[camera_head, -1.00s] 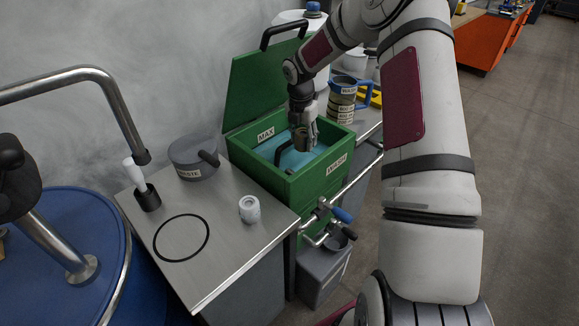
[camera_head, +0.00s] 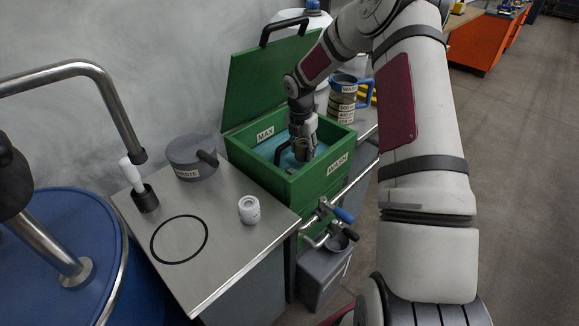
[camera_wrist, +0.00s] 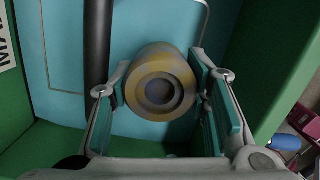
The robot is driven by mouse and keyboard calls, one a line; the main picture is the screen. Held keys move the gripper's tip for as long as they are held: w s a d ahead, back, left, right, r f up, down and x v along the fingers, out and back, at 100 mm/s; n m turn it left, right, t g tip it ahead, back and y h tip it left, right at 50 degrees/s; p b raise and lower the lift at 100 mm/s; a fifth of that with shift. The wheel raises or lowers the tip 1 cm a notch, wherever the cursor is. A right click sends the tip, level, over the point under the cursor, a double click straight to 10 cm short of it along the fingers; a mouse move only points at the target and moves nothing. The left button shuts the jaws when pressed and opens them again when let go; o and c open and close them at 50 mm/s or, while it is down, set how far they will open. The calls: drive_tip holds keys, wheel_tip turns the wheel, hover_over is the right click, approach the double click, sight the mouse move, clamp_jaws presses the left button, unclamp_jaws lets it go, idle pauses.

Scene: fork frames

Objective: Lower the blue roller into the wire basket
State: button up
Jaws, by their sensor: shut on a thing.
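My gripper (camera_head: 302,150) is inside the mouth of the open green box (camera_head: 310,188) marked WASH. In the wrist view, my gripper (camera_wrist: 162,92) is shut on a dull yellow-grey roller (camera_wrist: 160,62), whose round end with a dark centre faces the camera. I see no blue on the roller. Light blue liquid or a flat blue surface (camera_wrist: 135,22) lies below and around it. I cannot tell whether the roller touches it. A black bar or handle (camera_wrist: 97,45) stands just left of the roller.
The box's green lid (camera_head: 265,85) stands open behind. Left of the box, the steel bench holds a grey WASTE pot (camera_head: 190,160), a white jar (camera_head: 249,210) and a black ring (camera_head: 179,239). Taps with blue and black handles (camera_head: 342,214) project from the box's front.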

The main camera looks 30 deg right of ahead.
drive_tip(key=shift+f+b, duration=0.6)
drive_tip(key=shift+f, duration=1.15)
drive_tip(key=shift+f, duration=0.25)
drive_tip(key=o, duration=1.3)
